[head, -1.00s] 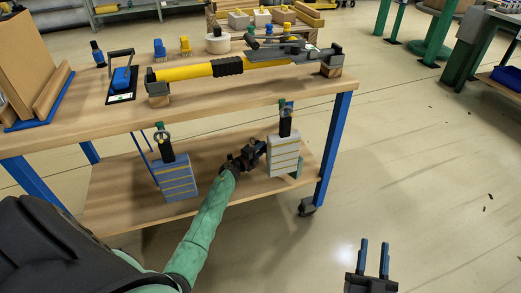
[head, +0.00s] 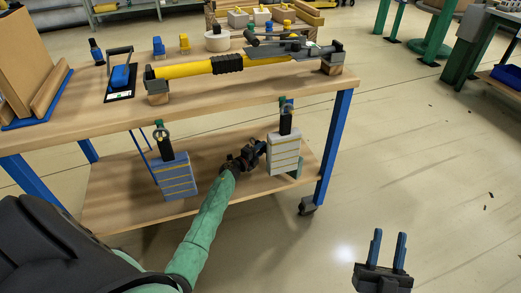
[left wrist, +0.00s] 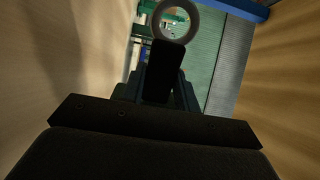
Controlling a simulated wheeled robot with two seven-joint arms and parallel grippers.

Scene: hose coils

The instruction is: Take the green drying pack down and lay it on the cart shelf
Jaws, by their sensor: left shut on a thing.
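The green drying pack (head: 296,170) shows in the head view only as a small green strip behind the pale grey pack (head: 284,160). My left gripper (head: 253,150) is low under the cart's top, left of the pale pack. In the left wrist view its jaws are shut on a black handle (left wrist: 163,72) with a grey ring (left wrist: 176,20), which appears to belong to the green pack. The cart shelf (head: 115,205) is below. My right gripper (head: 388,252) is open and empty over the floor.
A blue pack (head: 175,178) is at the left under the cart's top. The cart top (head: 225,92) holds a yellow tube (head: 190,69) and tools. A blue leg (head: 333,150) stands at the right. The shelf between the packs is bare apart from my arm.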

